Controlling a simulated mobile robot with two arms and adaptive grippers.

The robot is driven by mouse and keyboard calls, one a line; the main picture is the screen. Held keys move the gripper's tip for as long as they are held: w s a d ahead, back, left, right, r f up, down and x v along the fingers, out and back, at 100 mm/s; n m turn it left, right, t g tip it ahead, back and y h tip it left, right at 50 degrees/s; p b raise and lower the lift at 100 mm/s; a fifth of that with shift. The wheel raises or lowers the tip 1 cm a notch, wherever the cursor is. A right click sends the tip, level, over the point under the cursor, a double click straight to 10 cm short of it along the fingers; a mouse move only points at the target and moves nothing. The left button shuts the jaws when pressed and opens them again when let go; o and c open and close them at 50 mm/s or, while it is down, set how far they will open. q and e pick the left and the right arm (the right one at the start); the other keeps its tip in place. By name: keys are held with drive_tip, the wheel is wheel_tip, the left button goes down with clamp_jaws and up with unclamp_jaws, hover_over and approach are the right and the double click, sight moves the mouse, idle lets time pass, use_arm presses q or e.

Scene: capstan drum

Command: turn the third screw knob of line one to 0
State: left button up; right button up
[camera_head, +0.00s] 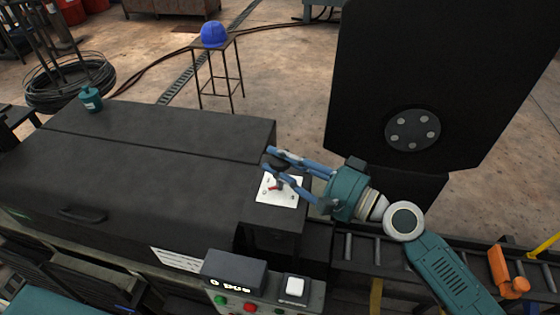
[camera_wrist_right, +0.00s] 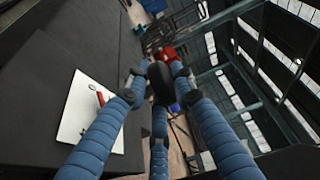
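My right gripper (camera_head: 269,160) reaches in from the right, its blue fingers over the right end of the dark machine cover. A dark rounded knob (camera_wrist_right: 160,82) shows between its fingertips in the right wrist view. The fingers are around it, but I cannot tell whether they press on it. A white plate (camera_head: 266,196) with a small red lever (camera_head: 276,187) lies just below the fingers. It also shows in the right wrist view (camera_wrist_right: 75,122). I cannot make out a row of screw knobs or their numbering. My left gripper is out of view.
A small display box (camera_head: 234,270) and a panel with green and red buttons (camera_head: 250,306) stand at the front. A tall black plate (camera_head: 440,70) rises at the right.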

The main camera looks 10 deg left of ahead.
drive_tip(key=o, duration=0.5)
drive_tip(key=shift+f, duration=0.35)
drive_tip(key=shift+c, duration=0.2)
drive_tip(key=shift+r, duration=0.1)
drive_tip(key=shift+d+r, duration=0.1)
drive_tip(key=v, duration=1.2)
